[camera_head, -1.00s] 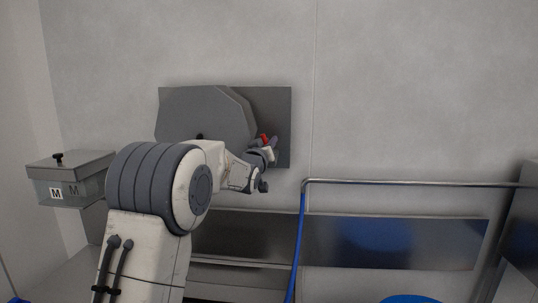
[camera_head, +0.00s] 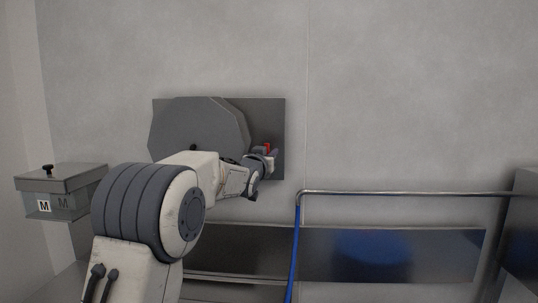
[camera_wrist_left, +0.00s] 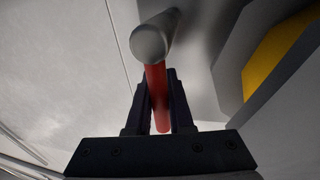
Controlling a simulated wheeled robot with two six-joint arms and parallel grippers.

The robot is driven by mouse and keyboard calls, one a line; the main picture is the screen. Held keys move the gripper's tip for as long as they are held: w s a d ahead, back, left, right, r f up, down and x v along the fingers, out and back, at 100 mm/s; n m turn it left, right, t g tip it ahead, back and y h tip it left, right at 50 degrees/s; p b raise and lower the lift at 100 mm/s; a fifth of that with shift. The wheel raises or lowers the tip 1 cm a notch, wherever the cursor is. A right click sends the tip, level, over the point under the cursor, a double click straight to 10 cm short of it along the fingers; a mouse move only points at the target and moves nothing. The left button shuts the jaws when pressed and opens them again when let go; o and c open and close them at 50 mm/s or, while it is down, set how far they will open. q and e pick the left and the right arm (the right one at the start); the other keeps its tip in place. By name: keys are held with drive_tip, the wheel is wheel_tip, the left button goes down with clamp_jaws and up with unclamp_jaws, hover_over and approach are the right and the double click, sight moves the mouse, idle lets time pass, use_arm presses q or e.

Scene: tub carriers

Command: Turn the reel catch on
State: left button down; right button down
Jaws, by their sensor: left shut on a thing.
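The red reel catch (camera_head: 268,148) is at the right side of the grey many-sided reel (camera_head: 205,125), on a grey wall plate (camera_head: 272,112). In the left wrist view the catch is a red bar (camera_wrist_left: 157,85) with a round grey end (camera_wrist_left: 151,42). My left gripper (camera_head: 268,160) is at the catch, with the red bar between its two dark fingers; it is shut on it. The left wrist view shows the fingers (camera_wrist_left: 160,100) on both sides of the bar. The catch's lower part is hidden by the gripper in the head view. My right gripper is not in view.
A grey lidded box (camera_head: 60,184) marked M is at the left. A metal rail (camera_head: 420,193) with a blue hose (camera_head: 294,245) hanging at its left end runs along the right. In the left wrist view, yellow (camera_wrist_left: 275,60) shows beside the grey reel edge.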

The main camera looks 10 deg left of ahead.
use_arm(q)
drive_tip(key=c, duration=0.8)
unclamp_jaws()
drive_tip(key=shift+d, duration=0.1)
drive_tip(key=shift+s+f+b, duration=0.15)
drive_tip(key=shift+s+b, duration=0.3)
drive_tip(key=shift+s, duration=0.1)
drive_tip(key=s+b, duration=0.4)
drive_tip(key=s, duration=0.5)
drive_tip(key=shift+s+a+f, duration=0.15)
drive_tip(key=shift+a+f, duration=0.05)
